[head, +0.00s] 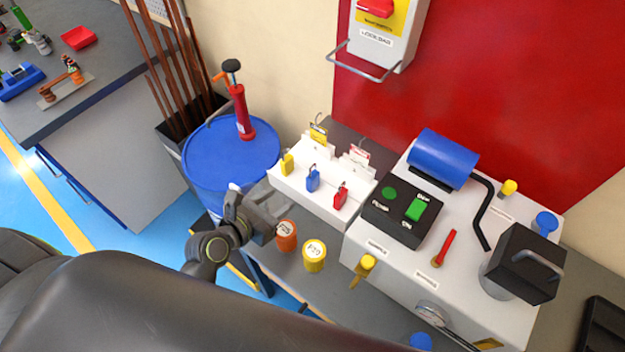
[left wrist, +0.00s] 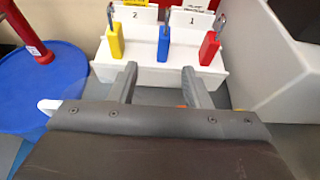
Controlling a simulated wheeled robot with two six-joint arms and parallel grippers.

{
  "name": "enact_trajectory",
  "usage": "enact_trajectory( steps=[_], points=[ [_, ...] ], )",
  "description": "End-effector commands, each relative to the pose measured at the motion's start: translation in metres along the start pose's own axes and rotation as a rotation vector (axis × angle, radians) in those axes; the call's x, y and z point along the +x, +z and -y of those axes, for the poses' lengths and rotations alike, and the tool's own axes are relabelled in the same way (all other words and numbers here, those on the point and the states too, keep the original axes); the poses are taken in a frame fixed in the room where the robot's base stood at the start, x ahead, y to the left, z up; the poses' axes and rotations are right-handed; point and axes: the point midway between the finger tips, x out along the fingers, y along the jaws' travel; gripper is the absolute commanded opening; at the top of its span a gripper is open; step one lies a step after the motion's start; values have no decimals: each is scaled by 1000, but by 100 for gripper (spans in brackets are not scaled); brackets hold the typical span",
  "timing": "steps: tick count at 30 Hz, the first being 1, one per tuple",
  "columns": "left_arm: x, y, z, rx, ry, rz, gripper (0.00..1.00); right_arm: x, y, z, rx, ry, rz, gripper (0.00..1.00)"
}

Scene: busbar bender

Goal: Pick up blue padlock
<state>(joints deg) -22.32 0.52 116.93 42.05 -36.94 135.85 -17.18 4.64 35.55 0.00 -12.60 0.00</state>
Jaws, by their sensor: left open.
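The blue padlock (head: 313,180) hangs in the middle of a white rack (head: 290,188), between a yellow padlock (head: 287,164) and a red padlock (head: 340,195). In the left wrist view the blue padlock (left wrist: 164,43) stands ahead, between the yellow one (left wrist: 116,40) and the red one (left wrist: 209,47). My left gripper (head: 272,213) is in front of the rack, left of the blue padlock in the head view. Its fingers (left wrist: 158,77) are apart with nothing between them, short of the padlock. My right gripper is not in view.
An orange canister (head: 286,236) and a yellow canister (head: 314,255) stand on the bench in front of the rack. A blue drum (head: 215,160) with a red pump is at the left. The white machine (head: 440,270) with a control panel stands right of the rack.

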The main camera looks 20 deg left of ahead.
Motion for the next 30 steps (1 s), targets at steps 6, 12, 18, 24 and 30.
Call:
enact_trajectory(
  steps=[6,12,18,24,30],
  points=[
    [43,2,1,2,-2,0,44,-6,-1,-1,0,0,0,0],
    [75,0,1,3,-1,-1,44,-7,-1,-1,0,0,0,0],
    [88,0,1,5,-1,-2,44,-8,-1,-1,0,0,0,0],
    [104,-1,4,3,-2,-2,44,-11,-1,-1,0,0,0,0],
    [130,-3,7,5,-1,-1,44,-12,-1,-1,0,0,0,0]
  ],
)
